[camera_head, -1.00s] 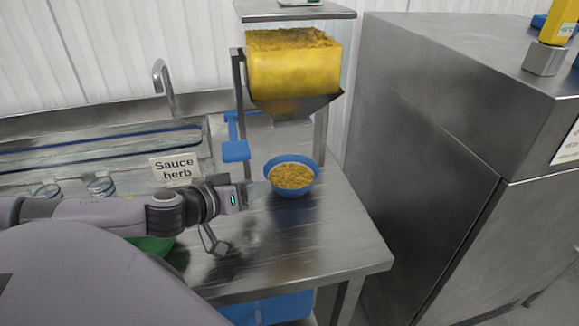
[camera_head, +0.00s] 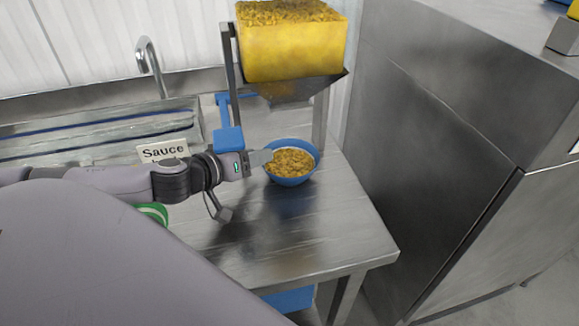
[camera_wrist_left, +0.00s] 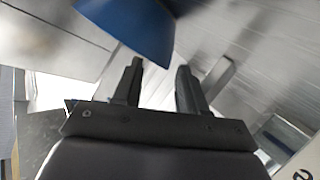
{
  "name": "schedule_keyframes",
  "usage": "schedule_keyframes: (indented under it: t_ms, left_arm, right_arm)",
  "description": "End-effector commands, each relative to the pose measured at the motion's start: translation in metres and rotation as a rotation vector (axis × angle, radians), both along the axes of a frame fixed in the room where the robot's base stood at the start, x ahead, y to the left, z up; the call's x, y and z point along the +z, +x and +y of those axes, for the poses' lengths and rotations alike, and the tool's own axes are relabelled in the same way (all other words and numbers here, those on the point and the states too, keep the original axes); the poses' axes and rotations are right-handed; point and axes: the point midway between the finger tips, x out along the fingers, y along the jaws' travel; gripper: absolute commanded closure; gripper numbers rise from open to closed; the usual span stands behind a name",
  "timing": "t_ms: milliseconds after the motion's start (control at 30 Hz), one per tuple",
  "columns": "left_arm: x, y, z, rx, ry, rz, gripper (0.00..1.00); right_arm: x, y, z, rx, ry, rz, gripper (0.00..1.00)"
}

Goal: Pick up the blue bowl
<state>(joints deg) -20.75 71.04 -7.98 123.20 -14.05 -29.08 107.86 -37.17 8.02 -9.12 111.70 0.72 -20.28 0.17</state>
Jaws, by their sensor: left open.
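The blue bowl (camera_head: 291,180) stands upright on the steel table, filled with yellow-brown rice (camera_head: 290,162). My left gripper (camera_head: 262,158) reaches in from the left and its fingers are at the bowl's left rim. In the left wrist view the blue bowl (camera_wrist_left: 130,28) shows at the top, just beyond the fingertips. The two fingers of the left gripper (camera_wrist_left: 160,75) are apart with nothing between them. Whether a finger touches the bowl, I cannot tell. My right gripper is not in view.
A yellow rice dispenser (camera_head: 292,50) with a steel chute hangs above and behind the bowl. A blue lever (camera_head: 229,139) and a "Sauce" sign (camera_head: 163,151) stand near the left arm. A green bowl (camera_head: 153,213) is partly hidden by my arm. The table front (camera_head: 300,235) is clear.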

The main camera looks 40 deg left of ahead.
Motion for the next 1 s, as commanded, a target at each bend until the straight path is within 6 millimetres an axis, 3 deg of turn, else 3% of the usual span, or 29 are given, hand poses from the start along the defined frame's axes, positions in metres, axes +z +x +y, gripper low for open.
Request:
schedule_keyframes:
  t_ms: [267, 1000]
  left_arm:
    - [-0.001, 0.007, 0.001, 0.0, 0.0, -0.001, 0.59]
    - [-0.014, 0.05, 0.003, 0.001, -0.001, -0.001, 0.59]
  right_arm:
    - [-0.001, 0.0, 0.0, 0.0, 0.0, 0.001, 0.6]
    - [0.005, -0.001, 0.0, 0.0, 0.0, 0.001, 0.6]
